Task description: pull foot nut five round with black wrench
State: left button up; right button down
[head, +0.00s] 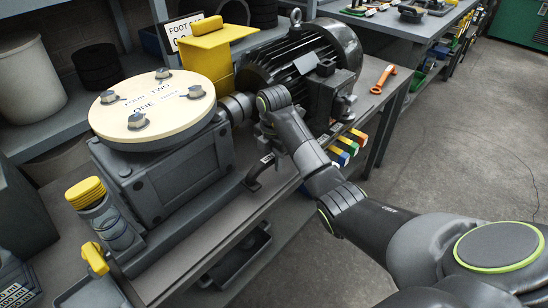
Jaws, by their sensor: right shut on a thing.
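My right arm comes in from the lower right and reaches over the bench to the near foot of the dark electric motor (300,60). My right gripper (267,132) is low beside the motor's shaft end, shut and largely hidden by its own wrist. A black wrench (257,174) with a small pale label shows just below it, close to the bench top; where the fingers grip it is hidden. Foot nut five cannot be made out behind my wrist. My left gripper is not in view.
A grey gearbox (170,175) with a round cream plate (150,105) stands left of my gripper. A yellow guard (208,55) rises behind. An orange wrench (383,79) lies right of the motor. Coloured blocks (346,147) sit at the bench's front edge, near my forearm.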

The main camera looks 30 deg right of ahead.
jog(key=shift+w+r+p, duration=0.1)
jog(key=shift+r+p, duration=0.15)
jog(key=shift+p, duration=0.05)
dwell(0.4)
jog(key=shift+s+d+f+n+p, duration=0.15)
jog(key=shift+s+n+p, duration=0.25)
jog(key=shift+n, duration=0.1)
dwell(0.6)
jog(key=c, duration=1.9)
grip_release()
grip_shut()
jog(key=shift+s+f, duration=0.15)
jog(key=shift+f, duration=0.05)
